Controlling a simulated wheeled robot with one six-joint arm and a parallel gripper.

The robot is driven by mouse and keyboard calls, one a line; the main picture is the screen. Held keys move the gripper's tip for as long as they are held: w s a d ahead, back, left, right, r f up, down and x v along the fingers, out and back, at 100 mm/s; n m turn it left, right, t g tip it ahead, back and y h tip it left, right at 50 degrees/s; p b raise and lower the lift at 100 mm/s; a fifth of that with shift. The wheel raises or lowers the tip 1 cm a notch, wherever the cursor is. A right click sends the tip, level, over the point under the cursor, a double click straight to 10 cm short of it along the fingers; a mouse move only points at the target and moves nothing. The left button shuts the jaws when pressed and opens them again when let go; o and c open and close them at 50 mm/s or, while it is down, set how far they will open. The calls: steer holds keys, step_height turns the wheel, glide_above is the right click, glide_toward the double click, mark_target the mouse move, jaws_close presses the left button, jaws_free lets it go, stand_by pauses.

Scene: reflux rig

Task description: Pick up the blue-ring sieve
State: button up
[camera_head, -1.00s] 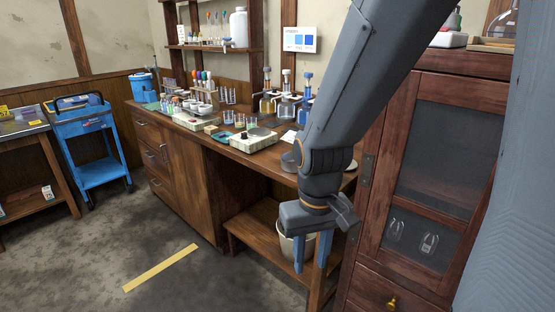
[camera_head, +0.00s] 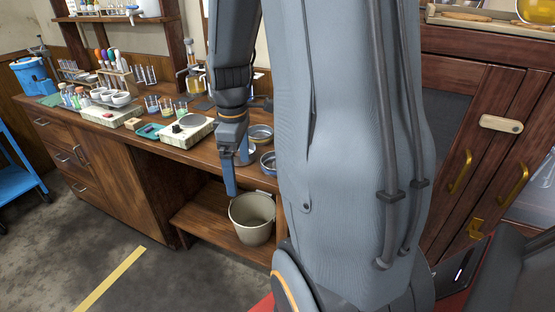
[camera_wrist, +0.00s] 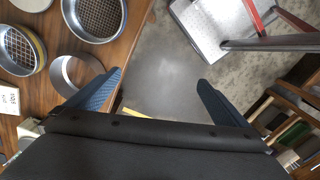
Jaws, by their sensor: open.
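Two round sieves stand at the right end of the bench in the head view, partly hidden by my arm. The nearer sieve (camera_head: 268,161) has a bluish rim; the farther one (camera_head: 260,133) has a yellowish band. The wrist view shows a mesh sieve (camera_wrist: 95,18) at the top and a yellow-banded sieve (camera_wrist: 22,50) at the left. My gripper (camera_head: 237,172) points down at the bench's front edge, left of the sieves. In the wrist view my gripper (camera_wrist: 157,92) is open and empty, with floor between its fingers.
An empty metal ring (camera_wrist: 76,74) lies on the bench beside one finger. A bucket (camera_head: 252,218) stands on the lower shelf below my gripper. A wooden cabinet (camera_head: 480,140) is at the right.

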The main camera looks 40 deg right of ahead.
mark_target(277, 166)
steer(key=d+n+p, duration=0.1)
steer(key=d+n, duration=0.1)
steer(key=d, duration=0.3)
steer(key=d+n+p, duration=0.1)
steer(key=d+n, duration=0.1)
steer(key=d, duration=0.3)
steer(key=w+d+n+p, duration=0.1)
steer(key=d+n, duration=0.1)
steer(key=d, duration=0.3)
steer(key=shift+d+r+n+p, duration=0.1)
steer(key=shift+r+n+p, duration=0.2)
steer(key=shift+n+p, duration=0.1)
steer(key=shift+w+a+f+p, duration=0.15)
steer(key=shift+f+p, duration=0.3)
steer(key=shift+f, duration=0.95)
steer(key=shift+s+a+f+p, duration=0.1)
steer(key=shift+f+p, duration=0.35)
steer(key=shift+f, duration=0.9)
steer(key=c, duration=1.2)
steer(key=shift+w+r, duration=0.1)
steer(key=shift+r, duration=0.05)
